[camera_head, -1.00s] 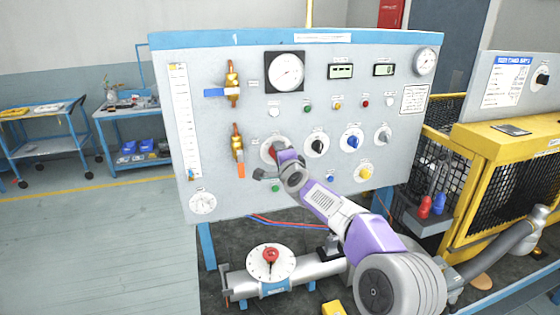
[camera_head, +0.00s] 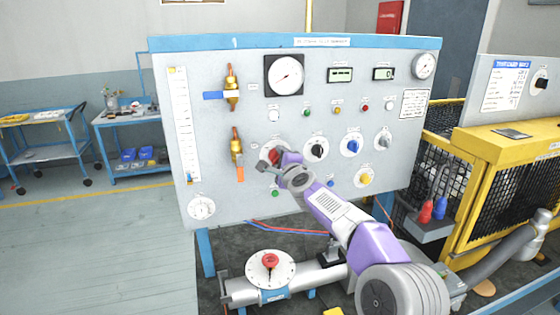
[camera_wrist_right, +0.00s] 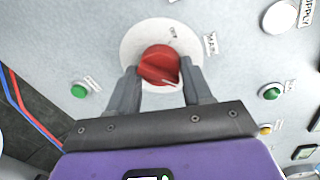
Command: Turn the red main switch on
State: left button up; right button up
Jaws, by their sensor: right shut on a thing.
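The red main switch (camera_head: 273,153) is a red rotary knob on a round white plate, on the lower middle of the grey panel (camera_head: 215,175). In the right wrist view, the red knob (camera_wrist_right: 158,62) sits between the two grey fingers of my right gripper (camera_wrist_right: 160,82), which are shut on it. A pale line crosses the knob's face near the fingers. Small lettering shows on the plate's rim, and a tilted label reads MAIN. In the head view my right gripper (camera_head: 268,163) covers the knob's lower right edge. My left gripper is not in view.
A black knob (camera_head: 317,148) and a blue knob (camera_head: 351,143) are right of the switch. A brass valve with an orange lever (camera_head: 239,173) is close on its left. A green button (camera_head: 275,193) is below. A yellow cage (camera_head: 500,150) stands at the right.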

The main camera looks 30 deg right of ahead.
jog(key=shift+r, duration=0.2)
jog(key=o, duration=1)
jog(key=shift+f, duration=0.15)
jog(key=shift+o, duration=0.2)
jog(key=shift+s, duration=0.1)
jog(key=b+v, duration=0.1)
jog(key=v, duration=0.6)
jog(key=shift+s, duration=0.15)
